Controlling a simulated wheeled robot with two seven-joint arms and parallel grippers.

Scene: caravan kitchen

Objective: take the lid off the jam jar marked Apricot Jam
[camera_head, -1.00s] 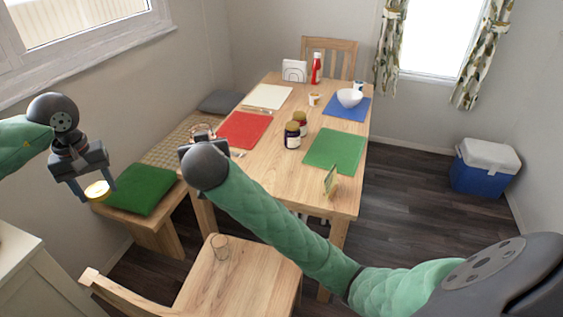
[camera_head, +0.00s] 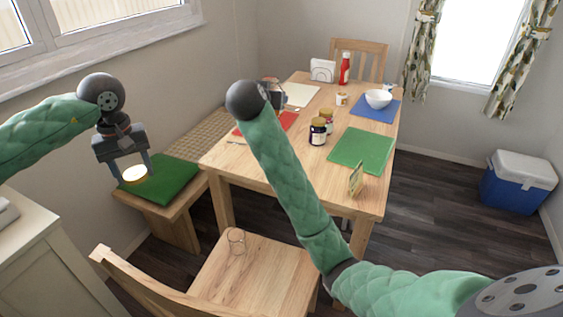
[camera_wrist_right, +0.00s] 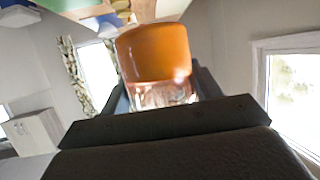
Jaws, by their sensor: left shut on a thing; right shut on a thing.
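My right gripper (camera_head: 274,95) is over the far left part of the table, largely hidden behind my right arm's round wrist in the head view. In the right wrist view it is shut on a glass jar (camera_wrist_right: 155,55) with orange contents, with a clear glass part nearest the gripper. I see no lid on this jar, but the gripper hides its near end. Its label cannot be read.
A small card (camera_head: 355,180) stands at the front edge. A glass (camera_head: 236,241) stands on the near chair (camera_head: 215,275). The red placemat (camera_head: 287,119) is partly hidden.

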